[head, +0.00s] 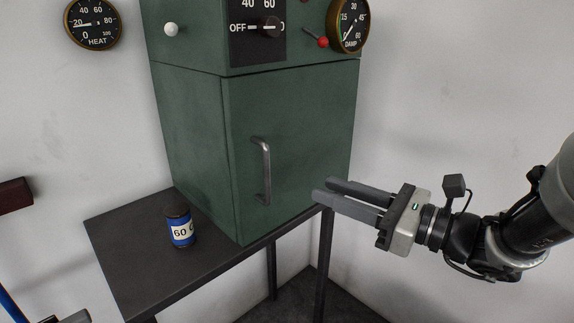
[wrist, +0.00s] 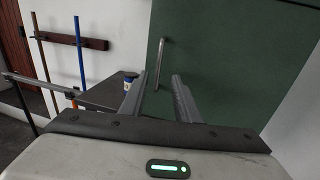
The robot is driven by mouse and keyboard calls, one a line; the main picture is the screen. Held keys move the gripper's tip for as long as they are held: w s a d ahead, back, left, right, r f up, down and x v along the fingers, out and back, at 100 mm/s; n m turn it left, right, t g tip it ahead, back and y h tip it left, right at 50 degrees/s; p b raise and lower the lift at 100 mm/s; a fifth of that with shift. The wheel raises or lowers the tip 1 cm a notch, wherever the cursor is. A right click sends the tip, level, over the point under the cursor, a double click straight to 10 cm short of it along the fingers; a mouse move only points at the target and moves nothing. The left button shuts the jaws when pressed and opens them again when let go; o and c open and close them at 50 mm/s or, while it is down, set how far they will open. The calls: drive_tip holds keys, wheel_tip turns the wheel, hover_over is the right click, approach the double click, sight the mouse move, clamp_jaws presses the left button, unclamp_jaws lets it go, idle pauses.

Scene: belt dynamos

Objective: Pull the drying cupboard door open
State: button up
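The drying cupboard is a green metal box on a dark table, and its door (head: 300,140) looks shut. A grey metal bar handle (head: 265,172) stands upright near the door's left edge. In the wrist view the handle (wrist: 160,62) shows beyond the fingertips, and the door (wrist: 225,60) fills much of the upper right. My gripper (head: 323,189) is to the right of the handle in the head view, with its fingers pointing left toward the door. In the wrist view the fingers (wrist: 158,84) are apart with nothing between them. The gripper does not touch the handle.
A dark jar with a blue-banded label (head: 180,228) stands on the table (head: 130,260), left of the cupboard. Poles hang from a wall rack (wrist: 65,39) at left.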

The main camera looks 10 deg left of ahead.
sight(269, 169)
drive_tip(key=b+x, duration=0.1)
drive_tip(key=x, duration=1.4)
drive_tip(key=shift+a, duration=0.3)
clamp_jaws()
